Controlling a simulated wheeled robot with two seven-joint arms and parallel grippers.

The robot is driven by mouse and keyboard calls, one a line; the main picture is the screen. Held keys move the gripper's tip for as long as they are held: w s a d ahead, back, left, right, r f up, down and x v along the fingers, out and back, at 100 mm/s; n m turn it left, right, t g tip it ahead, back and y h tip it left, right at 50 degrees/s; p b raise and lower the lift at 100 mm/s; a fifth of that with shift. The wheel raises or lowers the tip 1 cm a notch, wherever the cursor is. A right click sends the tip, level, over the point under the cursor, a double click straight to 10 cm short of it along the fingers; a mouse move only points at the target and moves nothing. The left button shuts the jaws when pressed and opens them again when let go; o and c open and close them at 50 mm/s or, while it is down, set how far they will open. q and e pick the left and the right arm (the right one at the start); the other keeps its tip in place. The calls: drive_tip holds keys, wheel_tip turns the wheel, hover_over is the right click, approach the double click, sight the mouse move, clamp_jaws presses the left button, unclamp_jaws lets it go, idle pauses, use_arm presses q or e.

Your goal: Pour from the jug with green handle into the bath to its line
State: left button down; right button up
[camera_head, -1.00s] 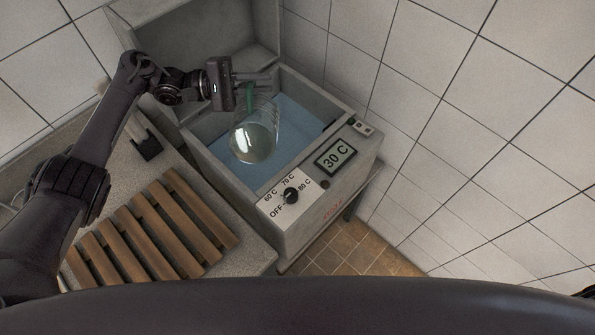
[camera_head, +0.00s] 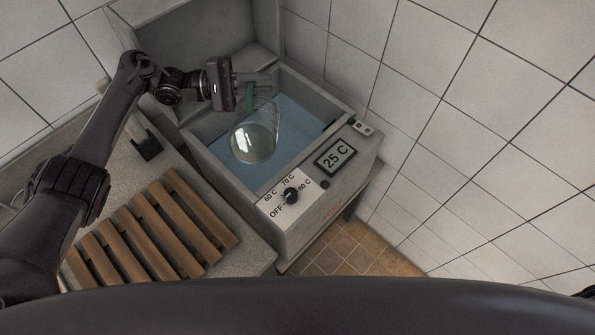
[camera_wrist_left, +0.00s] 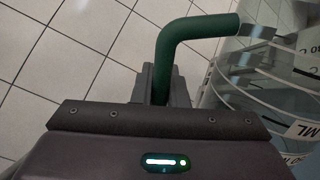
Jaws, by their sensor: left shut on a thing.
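The clear jug (camera_head: 256,136) hangs over the bath, tilted so that its round base faces the head camera. My left gripper (camera_head: 243,84) is shut on its green handle (camera_head: 249,97). In the left wrist view the green handle (camera_wrist_left: 186,50) rises from between the fingers, and the clear jug wall (camera_wrist_left: 265,75) with markings is at the right. The bath (camera_head: 219,171) is a grey open box with blue inside. Its display (camera_head: 335,157) reads 25 C. I cannot make out a fill line, a stream or the liquid level. My right gripper is out of view.
The bath's knob (camera_head: 291,195) points near OFF, on a dial marked 60 to 80 C. A wooden slatted rack (camera_head: 150,232) lies on the grey counter (camera_head: 246,257) left of the bath. A small black-based object (camera_head: 147,147) stands behind it. Tiled wall is close at the right.

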sight(259, 137)
use_arm(q)
drive_tip(key=shift+r, duration=0.15)
drive_tip(key=shift+r+p, duration=0.1)
drive_tip(key=shift+p, duration=0.2)
drive_tip(key=s+m+p, duration=0.1)
drive_tip(key=p, duration=0.1)
drive_tip(key=s+m+p, duration=0.1)
drive_tip(key=s+p, duration=0.1)
drive_tip(key=s+m+p, duration=0.1)
drive_tip(key=s+p, duration=0.1)
drive_tip(key=shift+s+d+r+p, duration=0.15)
drive_tip(key=shift+r+p, duration=0.25)
drive_tip(key=shift+s+m, duration=0.35)
drive_tip(key=shift+m, duration=0.05)
drive_tip(key=shift+f, duration=0.25)
drive_tip(key=shift+s+f, duration=0.15)
drive_tip(key=shift+s, duration=0.1)
drive_tip(key=shift+s+f+m, duration=0.3)
drive_tip(key=shift+s+m, duration=0.35)
drive_tip(key=shift+s, duration=0.25)
drive_tip(key=shift+s+f+m, duration=0.35)
drive_tip(key=shift+s+m, duration=0.35)
drive_tip(key=shift+s, duration=0.25)
drive_tip(key=shift+s+f+m, duration=0.3)
drive_tip(key=shift+s+m, duration=0.35)
drive_tip(key=shift+s, duration=0.25)
drive_tip(key=shift+d, duration=0.1)
